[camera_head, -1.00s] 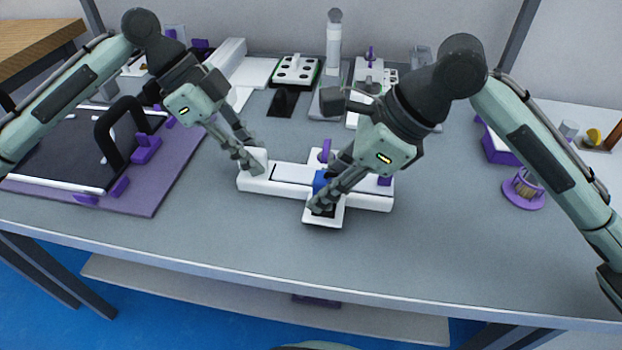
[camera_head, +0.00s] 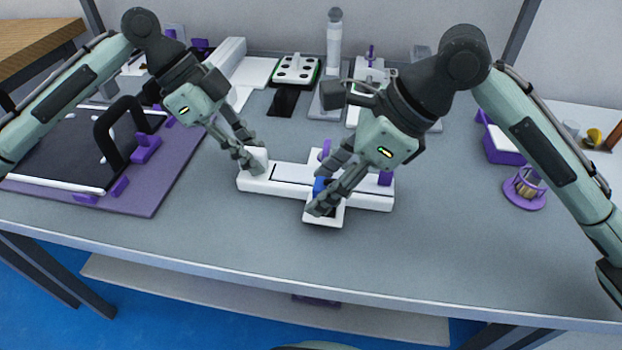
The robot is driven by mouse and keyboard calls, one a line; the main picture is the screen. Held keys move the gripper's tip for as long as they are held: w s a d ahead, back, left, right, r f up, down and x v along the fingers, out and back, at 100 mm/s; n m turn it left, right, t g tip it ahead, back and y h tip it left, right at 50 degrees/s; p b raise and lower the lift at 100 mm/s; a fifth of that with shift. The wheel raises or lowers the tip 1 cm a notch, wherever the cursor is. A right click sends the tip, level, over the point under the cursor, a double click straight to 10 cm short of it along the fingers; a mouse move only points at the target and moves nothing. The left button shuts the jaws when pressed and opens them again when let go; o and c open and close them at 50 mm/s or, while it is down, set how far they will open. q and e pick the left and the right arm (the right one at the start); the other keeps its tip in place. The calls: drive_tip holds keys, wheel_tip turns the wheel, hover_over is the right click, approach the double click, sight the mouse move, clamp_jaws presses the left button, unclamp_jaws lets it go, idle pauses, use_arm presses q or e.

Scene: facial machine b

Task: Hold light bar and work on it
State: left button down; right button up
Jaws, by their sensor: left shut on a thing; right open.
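The white light bar (camera_head: 262,187) lies lengthwise on the grey table in front of me, with a dark line along its top. My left gripper (camera_head: 250,162) is shut on the raised white block at its left end. My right gripper (camera_head: 322,186) is open over the bar's right half, its fingers around or close beside a small blue part (camera_head: 319,187); contact cannot be told. A white crosspiece (camera_head: 325,222) with a dark recess sticks out toward me under those fingers, partly hidden. Purple parts (camera_head: 385,179) stand on the bar's right side.
A purple mat (camera_head: 150,200) with a dark panel and black handle lies at left. White and black devices (camera_head: 297,70) and a white cylinder (camera_head: 334,45) stand behind. A purple holder with a brush (camera_head: 525,190) stands at right. The table's front strip is clear.

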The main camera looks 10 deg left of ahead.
drive_tip(key=shift+r, duration=3.55)
drive_tip(key=shift+a, duration=0.1)
drive_tip(key=c, duration=0.4)
drive_tip(key=n, duration=0.2)
drive_tip(key=a+r+n, duration=0.1)
drive_tip(key=shift+s+n+h, duration=0.25)
drive_tip(key=shift+n+h, duration=0.05)
drive_tip(key=shift+h, duration=0.1)
drive_tip(key=c, duration=0.5)
drive_tip(key=n, duration=0.2)
drive_tip(key=shift+s+a+r+n+h, duration=0.15)
drive_tip(key=shift+a+r+n+h, duration=0.05)
drive_tip(key=shift+r+n+h, duration=0.2)
clamp_jaws()
drive_tip(key=n, duration=0.1)
drive_tip(key=n+h, duration=0.1)
drive_tip(key=shift+r+n+g, duration=0.3)
drive_tip(key=r+n+h, duration=0.1)
drive_tip(key=n+h, duration=0.1)
drive_tip(key=n, duration=0.3)
drive_tip(key=n+h, duration=0.2)
drive_tip(key=n, duration=0.2)
hover_over(326, 184)
drive_tip(key=shift+f, duration=2.4)
